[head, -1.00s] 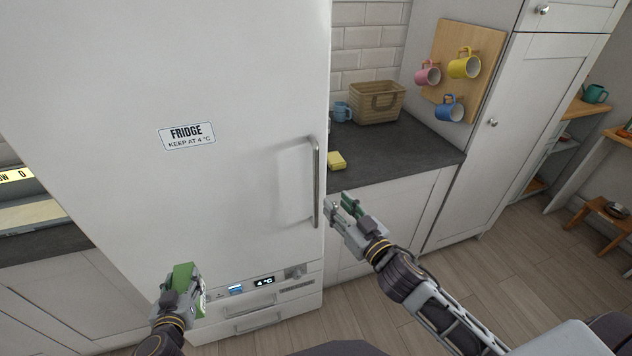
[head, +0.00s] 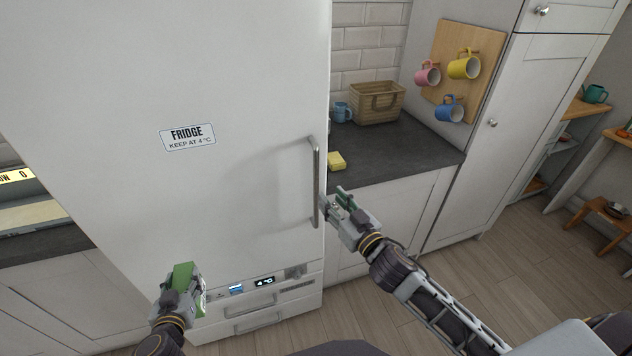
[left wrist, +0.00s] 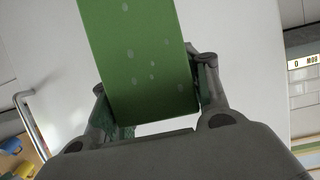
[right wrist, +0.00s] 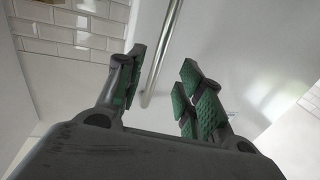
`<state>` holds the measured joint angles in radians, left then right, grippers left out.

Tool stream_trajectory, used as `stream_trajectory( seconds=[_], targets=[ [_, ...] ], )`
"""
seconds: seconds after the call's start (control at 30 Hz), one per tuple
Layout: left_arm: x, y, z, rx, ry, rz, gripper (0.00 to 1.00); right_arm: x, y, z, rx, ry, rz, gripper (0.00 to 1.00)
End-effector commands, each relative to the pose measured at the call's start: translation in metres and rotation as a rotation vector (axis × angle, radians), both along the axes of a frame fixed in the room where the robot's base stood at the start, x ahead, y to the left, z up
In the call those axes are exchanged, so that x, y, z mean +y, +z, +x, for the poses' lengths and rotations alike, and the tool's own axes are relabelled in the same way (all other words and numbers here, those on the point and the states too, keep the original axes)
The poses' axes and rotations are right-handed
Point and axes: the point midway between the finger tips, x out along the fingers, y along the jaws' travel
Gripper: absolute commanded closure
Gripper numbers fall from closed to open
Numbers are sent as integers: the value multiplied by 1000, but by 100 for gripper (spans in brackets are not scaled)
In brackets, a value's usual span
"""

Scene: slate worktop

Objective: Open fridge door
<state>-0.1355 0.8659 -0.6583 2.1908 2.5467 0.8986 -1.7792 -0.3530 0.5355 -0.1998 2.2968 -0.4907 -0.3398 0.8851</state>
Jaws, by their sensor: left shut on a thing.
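The white fridge door (head: 110,110) is shut and carries a "FRIDGE KEEP AT 4 °C" label. Its vertical metal handle (head: 316,185) runs along the door's right edge. My right gripper (head: 333,197) is beside the lower end of the handle. In the right wrist view its fingers (right wrist: 160,85) are apart, with the handle (right wrist: 160,60) showing beyond and between them; I see no contact.
A dark worktop (head: 400,155) right of the fridge holds a yellow sponge (head: 336,161), a blue mug (head: 341,112) and a wicker basket (head: 377,103). Mugs hang on a wooden board (head: 462,62). A 4 °C display (head: 264,282) and drawers sit below the door.

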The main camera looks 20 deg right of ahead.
Motion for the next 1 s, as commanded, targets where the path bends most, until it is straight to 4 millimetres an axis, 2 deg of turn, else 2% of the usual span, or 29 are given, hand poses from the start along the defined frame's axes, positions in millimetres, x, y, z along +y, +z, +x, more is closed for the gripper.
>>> stream_trajectory(
  seconds=[1.0],
  targets=[
    [0, 12, 0, -2, 0, 0, 87, 15, 1, 62, -1, 0, -2, 63]
  ],
)
